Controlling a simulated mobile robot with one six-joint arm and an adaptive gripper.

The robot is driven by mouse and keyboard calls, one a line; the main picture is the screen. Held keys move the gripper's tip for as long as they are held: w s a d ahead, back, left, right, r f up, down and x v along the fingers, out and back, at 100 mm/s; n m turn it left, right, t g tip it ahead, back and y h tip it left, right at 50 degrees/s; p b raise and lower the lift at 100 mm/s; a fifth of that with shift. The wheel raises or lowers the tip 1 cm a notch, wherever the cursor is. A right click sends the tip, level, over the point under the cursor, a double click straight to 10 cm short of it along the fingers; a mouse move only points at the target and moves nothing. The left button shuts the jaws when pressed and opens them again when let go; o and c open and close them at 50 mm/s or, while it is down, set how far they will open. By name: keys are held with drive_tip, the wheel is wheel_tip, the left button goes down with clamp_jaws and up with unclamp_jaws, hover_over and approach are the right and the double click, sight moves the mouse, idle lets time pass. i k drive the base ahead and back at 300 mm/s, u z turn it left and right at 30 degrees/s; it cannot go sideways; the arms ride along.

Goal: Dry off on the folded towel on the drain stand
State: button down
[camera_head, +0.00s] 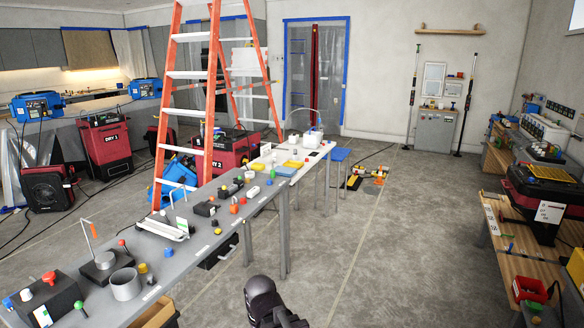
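I cannot pick out a folded towel or a drain stand for certain. A small flat yellow piece (293,164) lies on the white-topped far end of the long bench, too small to tell whether it is cloth. A white container (312,138) with a thin arched wire or spout stands behind it. A dark rounded part of my own arm (262,298) rises at the bottom centre, well short of that far end. My gripper's fingers do not show, so I cannot see whether it holds anything.
The long grey bench (207,228) carries several small tools, knobs and a grey cup (126,284). An orange ladder (212,110) stands behind it. Red drying machines (106,140) stand at left. A wooden workbench (520,262) stands at right. The floor (385,245) between is largely clear.

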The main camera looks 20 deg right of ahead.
sight(287, 173)
drive_tip(key=z, duration=0.45)
drive_tip(key=i, duration=0.5)
drive_tip(key=z, duration=0.75)
drive_tip(key=i, duration=0.65)
drive_tip(key=z, duration=0.45)
drive_tip(key=i, duration=1.6)
drive_tip(key=u, duration=0.5)
drive_tip(key=i, duration=0.6)
drive_tip(key=u, duration=0.95)
drive_tip(key=i, duration=0.6)
drive_tip(key=u, duration=0.35)
